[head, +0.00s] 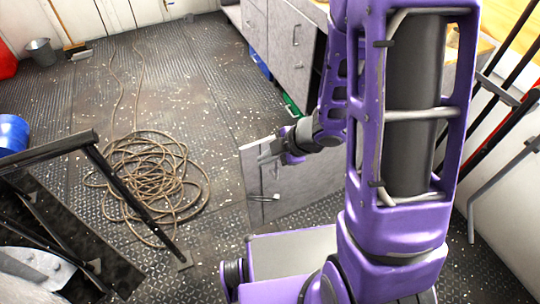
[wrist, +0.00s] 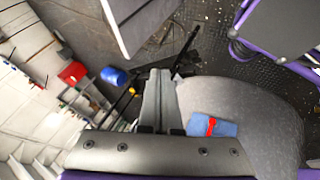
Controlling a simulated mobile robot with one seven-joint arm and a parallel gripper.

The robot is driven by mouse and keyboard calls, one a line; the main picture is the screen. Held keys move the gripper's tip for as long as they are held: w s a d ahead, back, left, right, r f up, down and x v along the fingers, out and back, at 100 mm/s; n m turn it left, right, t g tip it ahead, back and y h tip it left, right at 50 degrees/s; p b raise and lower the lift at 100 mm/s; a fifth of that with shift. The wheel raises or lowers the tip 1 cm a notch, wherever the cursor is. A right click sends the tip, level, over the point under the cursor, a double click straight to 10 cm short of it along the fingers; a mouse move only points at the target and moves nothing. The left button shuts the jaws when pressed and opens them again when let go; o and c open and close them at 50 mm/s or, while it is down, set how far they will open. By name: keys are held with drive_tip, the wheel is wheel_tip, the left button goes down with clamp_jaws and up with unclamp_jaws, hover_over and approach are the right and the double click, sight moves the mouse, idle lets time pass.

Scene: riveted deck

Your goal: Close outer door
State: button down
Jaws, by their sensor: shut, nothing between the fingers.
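A grey cabinet door (head: 310,195) stands swung open from the cabinet row, low in front of my base in the head view. Its handle (head: 263,198) is on the panel's left part. A pale panel (wrist: 138,20) at the top of the wrist view looks like this door, though I cannot be sure. My gripper (head: 264,157) is shut and empty at the door's upper left edge. Whether it touches the door I cannot tell. In the wrist view the fingers (wrist: 160,75) are together and point up the picture. My arm hides part of the cabinet opening.
The cabinet row (head: 280,50) stands behind the door. A coil of rope (head: 150,180) lies on the deck to the left. Black metal rails (head: 120,185) and a blue bucket (head: 12,133) are further left. A grey bucket (head: 41,52) stands at the back. Open deck lies between rope and cabinets.

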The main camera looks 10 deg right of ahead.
sight(248, 154)
drive_tip(key=shift+w+a+f+b, duration=0.25)
drive_tip(key=shift+w+a+f, duration=0.5)
drive_tip(key=shift+w, duration=0.2)
drive_tip(key=shift+w+a+f+b, duration=0.25)
drive_tip(key=shift+w+a+f, duration=0.35)
drive_tip(key=shift+w+f, duration=0.3)
drive_tip(key=shift+w+a+f+b, duration=0.25)
drive_tip(key=shift+w+a+f, duration=0.45)
drive_tip(key=shift+w, duration=0.35)
